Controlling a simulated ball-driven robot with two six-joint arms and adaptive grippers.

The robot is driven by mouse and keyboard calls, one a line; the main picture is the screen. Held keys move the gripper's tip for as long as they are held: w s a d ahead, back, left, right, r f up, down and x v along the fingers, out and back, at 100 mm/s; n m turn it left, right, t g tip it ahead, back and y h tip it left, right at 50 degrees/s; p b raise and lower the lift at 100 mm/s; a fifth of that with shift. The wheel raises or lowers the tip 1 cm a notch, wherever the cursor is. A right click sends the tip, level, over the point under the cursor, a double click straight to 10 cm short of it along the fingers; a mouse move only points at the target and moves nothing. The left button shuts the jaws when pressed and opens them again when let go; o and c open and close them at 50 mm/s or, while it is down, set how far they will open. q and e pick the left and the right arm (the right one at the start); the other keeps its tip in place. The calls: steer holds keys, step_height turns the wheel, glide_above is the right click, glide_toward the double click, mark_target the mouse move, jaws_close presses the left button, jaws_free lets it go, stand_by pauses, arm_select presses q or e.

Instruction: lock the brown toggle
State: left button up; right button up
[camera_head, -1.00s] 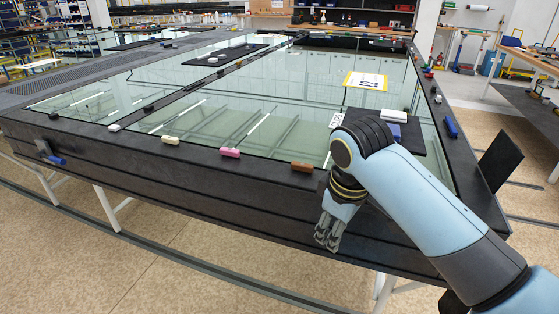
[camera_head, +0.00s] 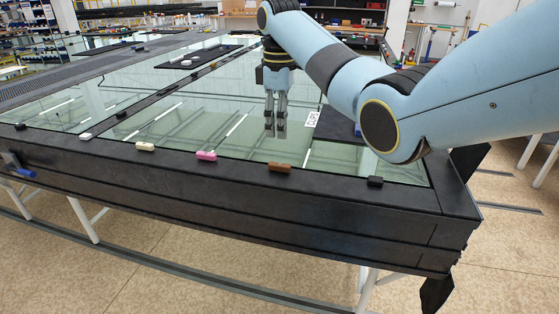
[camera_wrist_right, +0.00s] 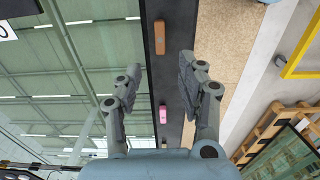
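The brown toggle (camera_head: 280,167) sits on the black frame edge along the near side of the glass, right of the pink toggle (camera_head: 206,156). In the right wrist view the brown toggle (camera_wrist_right: 160,38) lies beyond the fingertips, toward the top, and the pink toggle (camera_wrist_right: 163,114) shows between the fingers. My right gripper (camera_head: 275,136) points down above the glass, behind and apart from the brown toggle. In the right wrist view its two fingers (camera_wrist_right: 158,72) are spread with nothing between them. My left gripper is not in view.
A cream toggle (camera_head: 145,147) and a black toggle (camera_head: 375,181) sit on the same frame edge. A dark pad lies on the glass under my arm, with a printed label (camera_head: 312,119) beside it. A blue-handled clamp (camera_head: 25,172) is at the left front.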

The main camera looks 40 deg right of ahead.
mark_target(279, 164)
step_height(279, 164, down, 10)
steer(key=shift+f, duration=0.15)
stand_by(0.3)
jaws_close()
